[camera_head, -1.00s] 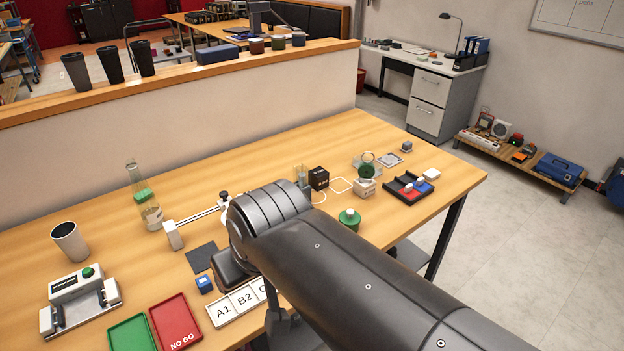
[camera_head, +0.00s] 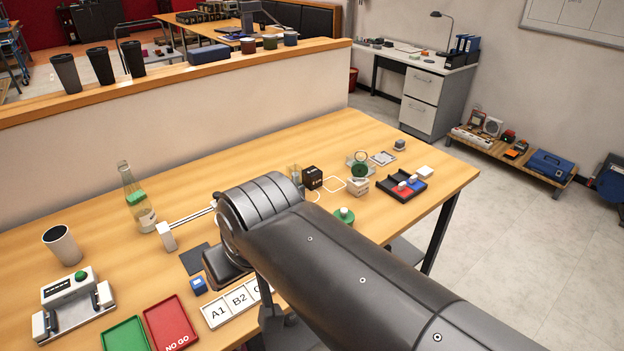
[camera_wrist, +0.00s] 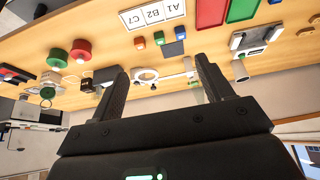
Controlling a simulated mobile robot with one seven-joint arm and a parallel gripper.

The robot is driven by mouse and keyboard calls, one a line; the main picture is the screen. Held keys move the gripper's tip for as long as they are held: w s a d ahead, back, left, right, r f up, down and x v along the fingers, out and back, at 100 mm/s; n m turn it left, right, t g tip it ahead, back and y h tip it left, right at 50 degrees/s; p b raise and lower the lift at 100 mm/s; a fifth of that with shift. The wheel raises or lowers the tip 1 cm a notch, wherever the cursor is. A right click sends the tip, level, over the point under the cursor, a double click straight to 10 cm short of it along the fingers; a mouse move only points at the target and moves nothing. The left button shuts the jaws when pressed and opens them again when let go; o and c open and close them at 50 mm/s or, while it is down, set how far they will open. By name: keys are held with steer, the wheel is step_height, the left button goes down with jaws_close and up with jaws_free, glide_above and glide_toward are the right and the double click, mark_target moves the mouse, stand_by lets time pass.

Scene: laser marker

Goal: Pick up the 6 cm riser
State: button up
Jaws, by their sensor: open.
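A black block with small white lettering (camera_head: 312,178) stands on the bench just right of my arm's bend. The lettering is too small to read, so I cannot tell for sure which block is the 6 cm riser. My gripper (camera_wrist: 163,84) is open in the wrist view, with nothing between its fingers, above the bench. My arm hides the gripper in the head view.
A low wall (camera_head: 200,110) bounds the bench's back.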

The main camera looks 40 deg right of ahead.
step_height(320, 180, up, 5)
steer(key=w+d+r, duration=0.3)
steer(key=w, duration=0.3)
steer(key=w+d+r, duration=0.3)
steer(key=w, duration=0.3)
steer(key=g, duration=0.1)
glide_above(313, 171)
steer(key=s, duration=0.4)
step_height(313, 171, down, 23)
steer(key=x, duration=1)
steer(key=shift+w+f, duration=0.2)
steer(key=shift+f, duration=0.1)
steer(key=shift+a, duration=0.1)
